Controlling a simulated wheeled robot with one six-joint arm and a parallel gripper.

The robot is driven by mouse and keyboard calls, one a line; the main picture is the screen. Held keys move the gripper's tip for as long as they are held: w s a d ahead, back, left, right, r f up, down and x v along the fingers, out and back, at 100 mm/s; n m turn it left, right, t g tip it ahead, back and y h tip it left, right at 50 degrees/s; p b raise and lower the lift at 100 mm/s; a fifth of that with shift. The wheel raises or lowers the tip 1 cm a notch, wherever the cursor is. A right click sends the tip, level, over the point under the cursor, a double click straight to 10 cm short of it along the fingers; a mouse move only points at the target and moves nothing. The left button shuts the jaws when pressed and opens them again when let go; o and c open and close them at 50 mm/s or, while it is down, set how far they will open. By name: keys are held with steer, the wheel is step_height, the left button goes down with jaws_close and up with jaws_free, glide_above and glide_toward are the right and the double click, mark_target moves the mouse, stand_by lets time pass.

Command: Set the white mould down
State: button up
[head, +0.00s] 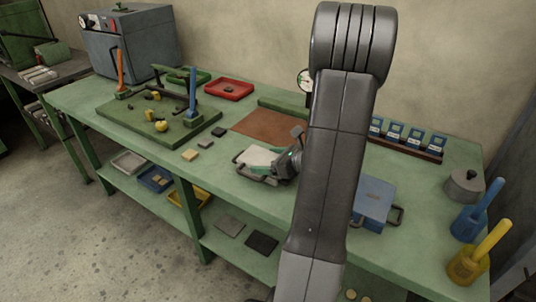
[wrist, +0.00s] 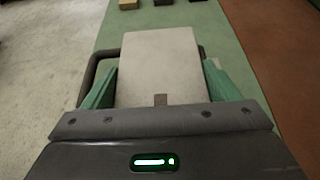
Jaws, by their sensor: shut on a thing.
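The white mould (head: 257,156) is a pale, flat-topped block with dark bar handles, near the front edge of the green bench (head: 230,205). My gripper (head: 266,163) is shut on it, coming from the right. In the wrist view the mould (wrist: 158,65) lies between the two green finger pads of my gripper (wrist: 160,85). A dark handle (wrist: 92,70) shows on its left side. The mould looks level. I cannot tell whether its underside touches the bench. My arm hides part of the bench to the right.
A brown mat (head: 265,127) lies behind the mould. A blue mould with handles (head: 374,200) stands right of my arm. Small blocks (head: 190,155) lie to the left, before a green board (head: 125,120) with posts. Blue (head: 470,222) and yellow (head: 467,265) handled pots stand at the right end.

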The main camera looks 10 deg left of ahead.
steer(key=shift+f, duration=0.35)
steer(key=shift+f, duration=0.1)
steer(key=o, duration=2)
steer(key=shift+f, duration=0.15)
steer(key=shift+c, duration=0.2)
steer(key=shift+r, duration=0.3)
steer(key=v, duration=1.2)
steer(key=shift+f+p, duration=0.2)
steer(key=shift+p, duration=0.1)
